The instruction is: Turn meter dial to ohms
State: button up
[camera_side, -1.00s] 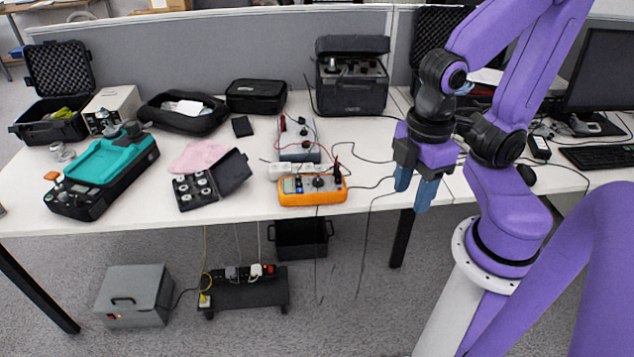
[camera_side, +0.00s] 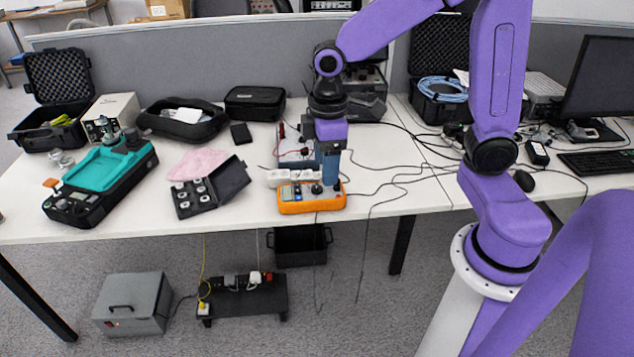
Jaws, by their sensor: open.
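The orange multimeter (camera_side: 298,205) lies on the white table near its front edge, with its small display at the left of its face. Its dark round dial (camera_side: 317,189) shows near the middle of the face, just below my gripper. My gripper (camera_side: 328,178) points down over the right half of the meter, its blue-grey fingers open with nothing seen between them. One finger overlaps the right part of the meter in the picture. I cannot tell whether a fingertip touches the meter or the dial. The dial's setting is too small to read.
A white power strip (camera_side: 290,178) lies right behind the meter. A black case with several round pieces (camera_side: 195,195) and a teal and black device (camera_side: 100,180) are to the left. Black cables (camera_side: 390,180) cross the table to the right. The table's front edge is close to the meter.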

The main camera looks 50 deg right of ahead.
jog(key=w+d+f+m, duration=0.2)
jog(key=w+d+f, duration=0.1)
jog(key=w+d, duration=0.55)
jog(key=m, duration=0.1)
send_over(317, 185)
notch_tip(317, 185, down, 6)
jog(key=r, duration=0.1)
notch_tip(317, 185, down, 17)
jog(key=shift+c, duration=0.3)
jog(key=c, duration=1)
